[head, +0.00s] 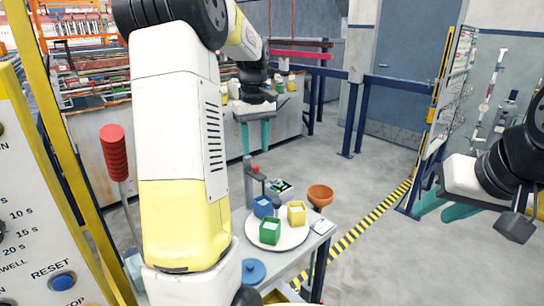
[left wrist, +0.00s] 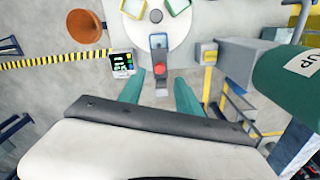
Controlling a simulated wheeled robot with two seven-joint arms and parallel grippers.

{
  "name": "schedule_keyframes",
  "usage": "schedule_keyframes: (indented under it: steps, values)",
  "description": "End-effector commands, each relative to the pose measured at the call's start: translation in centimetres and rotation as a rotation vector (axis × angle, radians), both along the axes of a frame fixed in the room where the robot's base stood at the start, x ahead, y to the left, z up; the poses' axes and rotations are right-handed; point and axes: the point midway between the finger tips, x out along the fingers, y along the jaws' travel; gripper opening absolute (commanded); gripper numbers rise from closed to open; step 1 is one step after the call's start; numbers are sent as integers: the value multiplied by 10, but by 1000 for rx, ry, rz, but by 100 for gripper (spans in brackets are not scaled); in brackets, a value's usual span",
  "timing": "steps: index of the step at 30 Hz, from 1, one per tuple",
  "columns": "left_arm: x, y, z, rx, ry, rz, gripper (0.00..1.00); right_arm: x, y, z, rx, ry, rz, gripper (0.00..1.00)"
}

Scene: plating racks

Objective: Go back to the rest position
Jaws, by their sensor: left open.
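My left gripper (head: 256,136) hangs in the air beyond the small table, with its two teal fingers pointing down and apart. In the left wrist view its fingers (left wrist: 159,95) are spread with nothing gripped; a red-topped grey post (left wrist: 160,70) shows beyond the gap. My right gripper (head: 448,211) is at the right edge, its teal fingers apart and seemingly empty, partly hidden by its own wrist. A white round plate (head: 290,240) on the table carries a blue box (head: 263,206), a yellow box (head: 296,213) and a green box (head: 270,231).
An orange bowl (head: 320,195) and a small dark panel (head: 279,186) are near the plate. A blue round lid (head: 253,271) lies nearer. A control panel (head: 35,200) and yellow post stand left. Open floor (head: 370,235) with a striped line lies right of the table.

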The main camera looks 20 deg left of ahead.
Motion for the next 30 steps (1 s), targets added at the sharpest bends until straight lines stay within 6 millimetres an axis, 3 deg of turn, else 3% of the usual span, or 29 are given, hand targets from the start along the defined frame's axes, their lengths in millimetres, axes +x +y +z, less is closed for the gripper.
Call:
schedule_keyframes:
  steps: [6,20,25,30]
  values:
    - [0,0,18,-1,-1,1,41,0,0,0,0,0,0,36]
    - [-2,-1,20,-2,-4,-5,41,0,0,0,0,0,0,36]
    - [-23,-18,36,-14,-65,-85,41,0,0,0,0,0,0,36]
    - [-69,-49,56,-29,-184,-246,41,0,0,0,0,0,0,36]
